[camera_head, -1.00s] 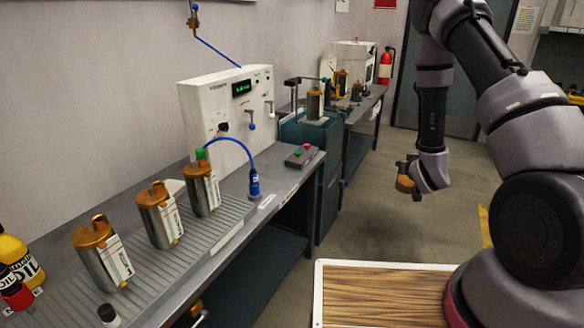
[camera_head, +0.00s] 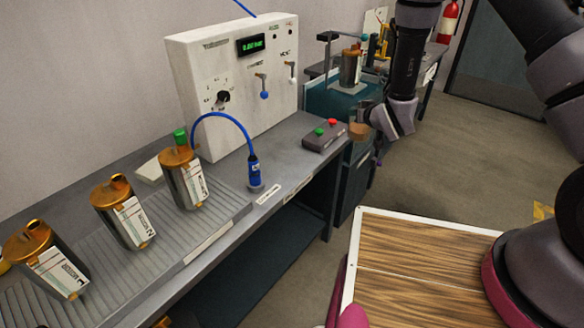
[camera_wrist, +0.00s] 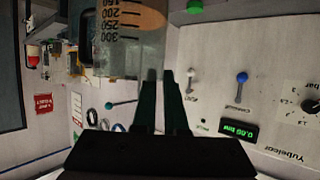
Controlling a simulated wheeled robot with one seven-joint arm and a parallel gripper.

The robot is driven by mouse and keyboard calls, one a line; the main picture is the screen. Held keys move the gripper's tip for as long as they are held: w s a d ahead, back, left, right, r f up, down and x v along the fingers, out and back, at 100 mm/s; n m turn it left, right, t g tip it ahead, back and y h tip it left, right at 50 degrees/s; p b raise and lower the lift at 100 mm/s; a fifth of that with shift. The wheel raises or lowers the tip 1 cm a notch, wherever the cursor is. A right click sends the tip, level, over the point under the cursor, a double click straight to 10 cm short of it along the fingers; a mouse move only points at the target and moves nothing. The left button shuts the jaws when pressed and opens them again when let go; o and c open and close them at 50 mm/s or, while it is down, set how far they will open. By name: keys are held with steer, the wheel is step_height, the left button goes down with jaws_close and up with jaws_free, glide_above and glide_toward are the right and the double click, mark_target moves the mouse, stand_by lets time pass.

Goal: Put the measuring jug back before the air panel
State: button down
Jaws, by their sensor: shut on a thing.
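My gripper (camera_head: 376,116) is shut on the clear measuring jug, of which an amber-brown part (camera_head: 360,131) shows in the head view. In the wrist view the jug (camera_wrist: 118,45) has black scale marks, upside down, and an orange-brown patch at the top; my fingers (camera_wrist: 166,76) reach to its wall. The rest of the jug is cut off or hidden. The white air panel (camera_head: 215,120), with a green display, knob and levers, stands at the back of the bench. In the head picture the jug appears right of the panel, beyond the button box (camera_head: 325,136).
Several metal canisters with orange caps (camera_head: 124,212) stand on the ribbed left part of the bench (camera_head: 225,240). A blue hose (camera_head: 228,116) arches to a blue fitting (camera_head: 254,172). A wood-topped surface (camera_head: 420,255) is at the lower right.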

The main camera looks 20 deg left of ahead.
steer(key=s+a+n+g+y, duration=0.2)
steer(key=s+a, duration=0.4)
steer(key=a, duration=0.4)
steer(key=s+a+n+g+y, duration=0.1)
steer(key=s+a+n, duration=0.1)
steer(key=s+a, duration=0.6)
step_height(320, 180, down, 9)
steer(key=w+a, duration=0.1)
steer(key=a, duration=0.1)
steer(key=shift+w+y, duration=0.3)
steer(key=shift+w, duration=0.05)
steer(key=shift+f, duration=0.1)
steer(key=c, duration=0.9)
jaws_free()
steer(key=v, duration=1.2)
